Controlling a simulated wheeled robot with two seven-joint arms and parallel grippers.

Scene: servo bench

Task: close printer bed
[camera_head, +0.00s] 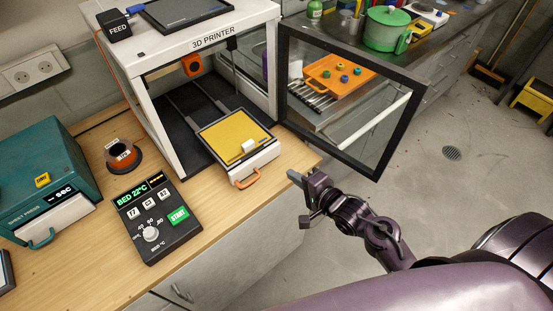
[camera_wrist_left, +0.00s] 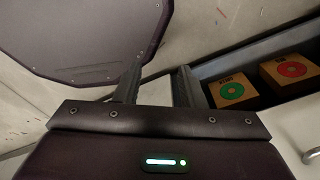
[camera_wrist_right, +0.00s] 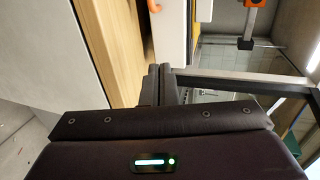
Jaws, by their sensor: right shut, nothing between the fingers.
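The 3D printer (camera_head: 148,112) stands on the wooden bench with its dark-framed glass door (camera_head: 375,165) swung open to the right. The printer bed (camera_head: 228,138), a yellow plate on a white tray, sticks out of the printer's front. A small white block (camera_head: 249,146) is on the plate. An orange handle (camera_head: 245,180) is on the tray's front; it shows at the top of the right wrist view (camera_wrist_right: 154,6). My right gripper (camera_head: 295,177) is shut and empty, right of the handle and apart from it. My left gripper (camera_wrist_left: 157,85) is open and empty, seen only in its wrist view.
An orange tray (camera_head: 322,80) and a green pot (camera_head: 387,28) are beyond the door. Floor right of the bench is open.

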